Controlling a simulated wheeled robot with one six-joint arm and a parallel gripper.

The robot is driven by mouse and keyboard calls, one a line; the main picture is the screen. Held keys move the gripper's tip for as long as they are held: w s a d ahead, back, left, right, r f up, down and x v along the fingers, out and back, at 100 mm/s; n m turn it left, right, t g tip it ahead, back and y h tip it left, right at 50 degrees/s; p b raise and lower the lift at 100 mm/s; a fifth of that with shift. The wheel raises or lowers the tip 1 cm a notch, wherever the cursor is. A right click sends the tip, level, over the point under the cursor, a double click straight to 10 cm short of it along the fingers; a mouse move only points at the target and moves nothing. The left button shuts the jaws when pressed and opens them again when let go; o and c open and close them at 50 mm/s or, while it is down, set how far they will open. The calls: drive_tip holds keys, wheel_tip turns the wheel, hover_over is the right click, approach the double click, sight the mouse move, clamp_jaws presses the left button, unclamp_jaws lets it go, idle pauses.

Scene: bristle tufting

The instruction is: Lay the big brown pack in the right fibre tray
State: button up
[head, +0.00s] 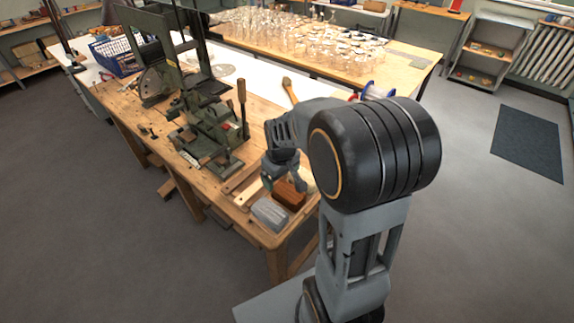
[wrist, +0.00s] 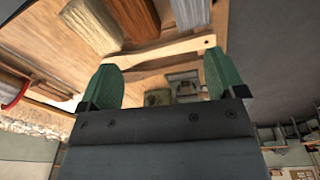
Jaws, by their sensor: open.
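The big brown pack (head: 290,194) lies on the front corner of the wooden workbench, next to a grey pack (head: 269,214). My gripper (head: 283,183) hangs just above and behind the brown pack in the head view. I cannot make out the right fibre tray clearly; my arm and the machine hide part of the bench.
A green machine (head: 208,125) with a wooden-handled lever stands on the bench behind the packs. Pale wooden pieces (head: 248,190) lie beside the packs. A second table (head: 410,75) carries many glasses. The floor at the right is clear up to a dark mat (head: 527,143).

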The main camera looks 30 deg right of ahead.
drive_tip(key=n+g+p, duration=0.1)
drive_tip(key=n+p, duration=0.1)
drive_tip(key=p, duration=0.1)
approach(288, 191)
drive_tip(key=shift+f, duration=0.1)
drive_tip(key=shift+d+f, duration=0.15)
drive_tip(key=shift+f, duration=0.2)
wheel_tip(288, 191, down, 11)
drive_tip(key=b, duration=0.7)
drive_tip(key=shift+b, duration=0.4)
drive_tip(key=c, duration=0.9)
